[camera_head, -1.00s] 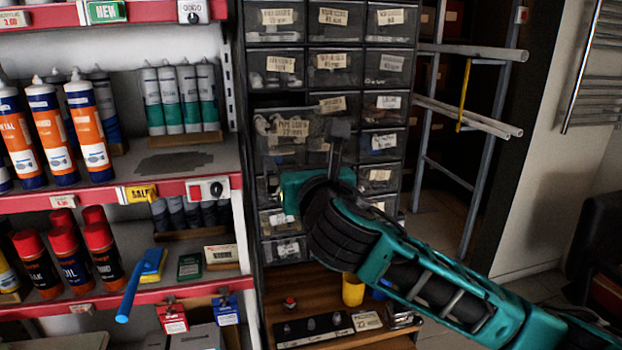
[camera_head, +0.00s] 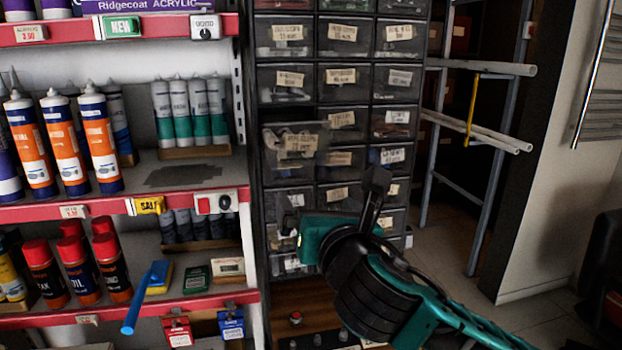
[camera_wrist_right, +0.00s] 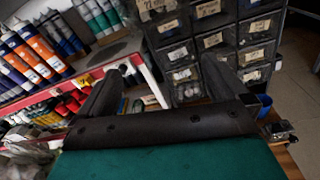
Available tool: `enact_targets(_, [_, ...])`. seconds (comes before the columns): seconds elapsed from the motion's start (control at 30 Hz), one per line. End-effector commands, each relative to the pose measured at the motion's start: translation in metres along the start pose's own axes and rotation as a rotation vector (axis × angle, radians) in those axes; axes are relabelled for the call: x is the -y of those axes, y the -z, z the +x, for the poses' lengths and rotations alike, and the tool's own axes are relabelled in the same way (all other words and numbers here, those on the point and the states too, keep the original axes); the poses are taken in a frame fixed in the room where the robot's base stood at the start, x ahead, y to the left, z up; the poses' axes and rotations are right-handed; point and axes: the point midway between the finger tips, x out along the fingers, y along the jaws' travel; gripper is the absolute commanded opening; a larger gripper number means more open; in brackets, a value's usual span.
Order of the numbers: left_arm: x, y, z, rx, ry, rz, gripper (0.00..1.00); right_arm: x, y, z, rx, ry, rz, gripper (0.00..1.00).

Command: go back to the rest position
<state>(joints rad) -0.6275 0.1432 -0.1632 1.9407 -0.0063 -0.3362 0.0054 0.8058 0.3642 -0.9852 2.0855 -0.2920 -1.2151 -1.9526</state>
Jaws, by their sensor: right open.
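My right gripper (camera_head: 331,205) is in front of the lower rows of the drawer cabinet (camera_head: 312,102), its teal body and dark wrist coming in from the lower right. In the right wrist view its two dark fingers (camera_wrist_right: 165,85) stand wide apart with nothing between them. One drawer (camera_head: 296,146) sticks out of the cabinet just above the gripper; the gripper is apart from its front. My left gripper is not in view.
Shelves with red edges (camera_head: 150,203) hold orange-and-white cartridges (camera_head: 64,150) and red-capped spray cans (camera_head: 78,262) on the left. A blue handle (camera_head: 140,305) juts out there. A pipe rack (camera_head: 475,135) stands at the right, with bare floor (camera_head: 440,245) below it.

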Motion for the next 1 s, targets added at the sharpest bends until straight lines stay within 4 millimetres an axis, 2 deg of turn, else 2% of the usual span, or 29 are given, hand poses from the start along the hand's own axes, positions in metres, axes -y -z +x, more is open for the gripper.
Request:
enact_targets(0.03, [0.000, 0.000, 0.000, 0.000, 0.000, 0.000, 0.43, 0.003, 0.020, 0.001, -0.044, -0.005, 0.115, 1.00])
enact_targets(0.27, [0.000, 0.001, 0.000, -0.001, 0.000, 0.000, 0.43, 0.026, 0.109, -0.007, -0.216, 0.028, 0.799, 1.00])
enact_targets(0.47, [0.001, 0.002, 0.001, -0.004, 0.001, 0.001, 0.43, 0.057, 0.188, -0.032, -0.303, 0.163, 1.406, 1.00])
enact_targets(0.67, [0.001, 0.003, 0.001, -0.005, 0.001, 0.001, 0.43, 0.097, 0.267, -0.080, -0.286, 0.378, 1.987, 1.00])
enact_targets(0.8, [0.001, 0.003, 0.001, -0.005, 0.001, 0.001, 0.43, 0.129, 0.318, -0.128, -0.190, 0.554, 2.355, 1.00])
enact_targets(0.9, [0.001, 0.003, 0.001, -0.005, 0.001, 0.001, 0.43, 0.149, 0.346, -0.163, -0.091, 0.664, 2.564, 1.00])
enact_targets(1.0, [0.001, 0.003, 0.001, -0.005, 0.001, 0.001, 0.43, 0.164, 0.364, -0.192, 0.004, 0.741, 2.709, 1.00])
